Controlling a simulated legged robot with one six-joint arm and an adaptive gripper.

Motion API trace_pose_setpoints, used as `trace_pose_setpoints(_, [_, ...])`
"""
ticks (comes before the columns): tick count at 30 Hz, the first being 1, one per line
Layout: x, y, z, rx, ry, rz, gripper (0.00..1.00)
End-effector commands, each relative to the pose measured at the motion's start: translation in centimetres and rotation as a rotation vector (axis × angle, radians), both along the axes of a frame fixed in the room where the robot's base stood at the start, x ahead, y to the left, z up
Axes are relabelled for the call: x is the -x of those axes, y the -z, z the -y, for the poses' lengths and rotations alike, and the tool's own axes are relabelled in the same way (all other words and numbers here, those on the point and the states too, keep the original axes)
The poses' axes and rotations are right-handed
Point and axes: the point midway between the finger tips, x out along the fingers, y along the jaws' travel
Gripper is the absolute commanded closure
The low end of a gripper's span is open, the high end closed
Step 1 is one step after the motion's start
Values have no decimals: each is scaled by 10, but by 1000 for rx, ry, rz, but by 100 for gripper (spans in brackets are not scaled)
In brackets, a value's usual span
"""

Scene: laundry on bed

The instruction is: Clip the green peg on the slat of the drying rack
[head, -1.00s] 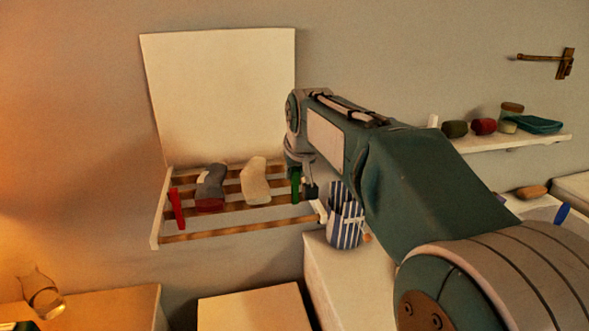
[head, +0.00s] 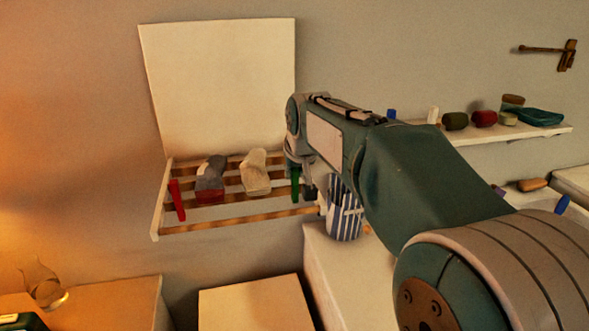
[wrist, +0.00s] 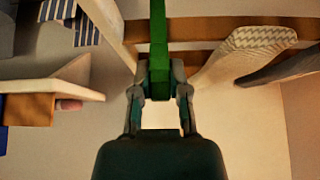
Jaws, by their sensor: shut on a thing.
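The green peg (wrist: 158,40) is held between the fingers of my gripper (wrist: 160,85) in the wrist view. It also shows upright in the head view (head: 295,182), at the right end of the drying rack (head: 155,205). In the wrist view the peg's far part overlaps a wooden slat (wrist: 205,27). I cannot tell whether the peg is around the slat or only in front of it. In the head view my gripper (head: 303,185) is partly hidden by my arm.
A red peg (head: 177,200), a grey and red sock (head: 210,180) and a pale sock (head: 255,172) are on the rack. A blue-striped bag (head: 344,210) hangs close to the right. A shelf (head: 530,138) with small items is further right.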

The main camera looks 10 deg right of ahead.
Motion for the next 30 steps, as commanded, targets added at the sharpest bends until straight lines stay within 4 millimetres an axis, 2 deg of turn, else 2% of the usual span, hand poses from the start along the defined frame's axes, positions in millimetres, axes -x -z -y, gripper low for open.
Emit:
trace_pose_setpoints(12, [0,3,0,0,0,0,100])
trace_pose_setpoints(13, [0,3,0,0,0,0,70])
trace_pose_setpoints(14, [0,3,0,0,0,0,57])
trace_pose_setpoints(15, [0,3,0,0,0,0,39])
trace_pose_setpoints(26, [0,3,0,0,0,0,39])
trace_pose_setpoints(30, [5,-6,0,0,0,3,39])
